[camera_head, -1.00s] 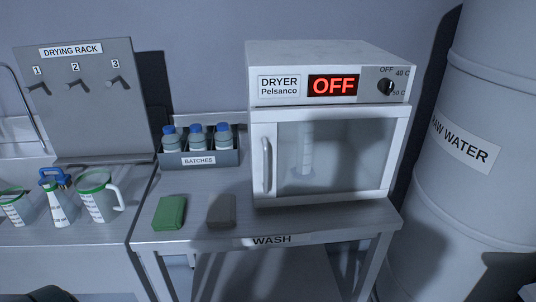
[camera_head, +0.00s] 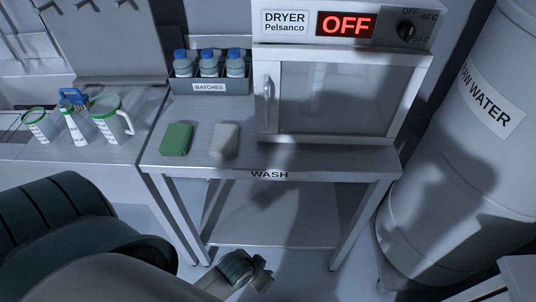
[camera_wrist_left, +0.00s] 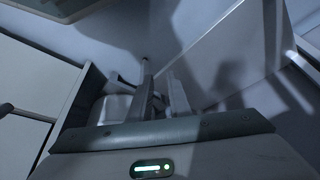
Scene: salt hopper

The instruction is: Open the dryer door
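The white dryer (camera_head: 280,48) stands on the wash table, and its display reads OFF. Its glass-paned door (camera_head: 355,100) is shut, with a pale vertical handle (camera_head: 267,98) on the door's left side. Something tall and pale shows dimly behind the glass. My left gripper (camera_head: 266,273) is low in front of the table, below the tabletop and well apart from the handle. Its two fingers also show in the left wrist view (camera_wrist_left: 162,95), with a narrow gap and nothing between them. My right gripper is not in view.
The wash table (camera_head: 300,160) has a front edge and legs between my left gripper and the dryer. A green block (camera_head: 176,139), a grey block (camera_head: 225,140) and a batches rack (camera_head: 210,87) with bottles stand left of the dryer. A raw water barrel (camera_head: 470,130) is at right.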

